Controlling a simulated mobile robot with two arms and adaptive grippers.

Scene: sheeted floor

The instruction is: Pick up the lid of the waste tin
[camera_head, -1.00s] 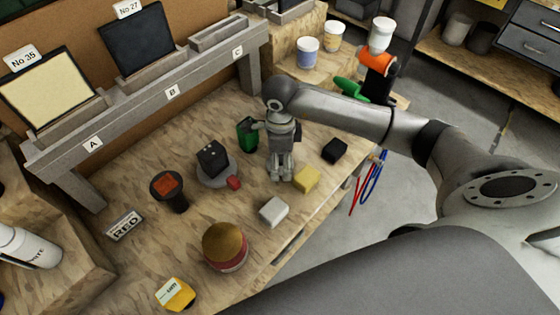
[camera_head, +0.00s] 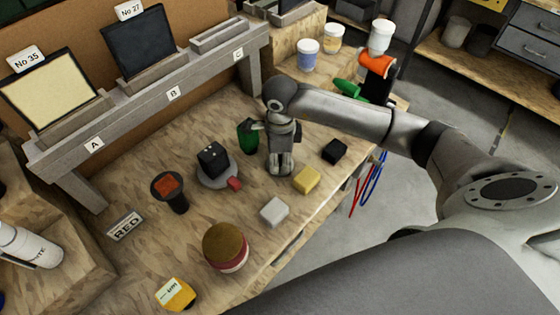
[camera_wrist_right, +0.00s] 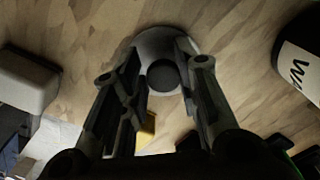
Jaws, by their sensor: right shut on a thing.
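My right gripper (camera_head: 280,170) is over the wooden bench, pointing down. In the right wrist view its fingers (camera_wrist_right: 165,72) are shut on the dark round knob (camera_wrist_right: 163,75) of a pale grey round lid (camera_wrist_right: 155,43). The lid cannot be made out in the head view, where the gripper hides that spot. A dark tin (camera_wrist_right: 298,65) with a white label reading "WA" is at the right of the wrist view, apart from the lid. A dark green container (camera_head: 247,138) stands just left of the gripper in the head view. My left gripper is not in view.
A yellow block (camera_head: 306,180), a white block (camera_head: 273,212) and a black block (camera_head: 335,151) lie close to the gripper. A black cube (camera_head: 212,157) is on a grey disc (camera_head: 213,184). A brown-topped jar (camera_head: 226,246) stands near the front. A raised shelf (camera_head: 150,98) runs behind.

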